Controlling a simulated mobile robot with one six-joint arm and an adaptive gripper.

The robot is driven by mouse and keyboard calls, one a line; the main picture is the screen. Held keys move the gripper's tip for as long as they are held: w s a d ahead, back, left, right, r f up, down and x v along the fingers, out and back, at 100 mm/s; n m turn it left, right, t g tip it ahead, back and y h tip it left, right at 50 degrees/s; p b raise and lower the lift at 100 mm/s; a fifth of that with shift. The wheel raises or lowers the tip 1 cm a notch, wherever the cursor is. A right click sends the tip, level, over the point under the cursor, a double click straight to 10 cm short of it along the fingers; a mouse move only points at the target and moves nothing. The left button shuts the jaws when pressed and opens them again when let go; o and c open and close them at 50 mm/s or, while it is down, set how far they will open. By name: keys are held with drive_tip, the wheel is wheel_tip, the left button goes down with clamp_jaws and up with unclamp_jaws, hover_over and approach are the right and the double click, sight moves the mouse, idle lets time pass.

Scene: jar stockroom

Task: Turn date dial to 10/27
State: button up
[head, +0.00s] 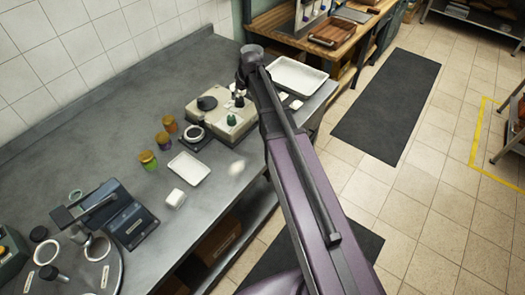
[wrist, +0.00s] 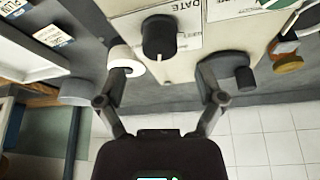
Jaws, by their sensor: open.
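The date dial (wrist: 158,38) is a black knob on the beige face of a machine, beside a printed label reading DATE (wrist: 183,12). A pale pointer mark shows at its lower edge in the wrist view; the date it points to is not readable. My gripper (wrist: 162,78) is open and empty, its fingers spread on either side below the dial, apart from it. In the head view the beige machine (head: 240,125) stands on the grey counter, and my gripper (head: 240,92) is above its back part. The dial cannot be told clearly there.
Several jars (head: 163,140), a white tray (head: 188,168) and a larger tray (head: 297,76) are around the machine. Counter at the back left is clear.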

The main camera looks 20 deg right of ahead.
drive_tip(key=shift+p+v, duration=3.95)
drive_tip(key=shift+v, duration=0.7)
drive_tip(key=s+f+m+g+h+b, duration=0.1)
drive_tip(key=s+f+b, duration=0.4)
drive_tip(key=s, duration=0.7)
drive_tip(key=s+a+f+m+g+b, duration=0.1)
drive_tip(key=s+f+m+g+b, duration=0.2)
drive_tip(key=s, duration=1)
wheel_tip(320, 180, down, 5)
drive_tip(key=b, duration=0.3)
drive_tip(key=shift+a+h, duration=0.25)
drive_tip(key=shift+h, duration=0.15)
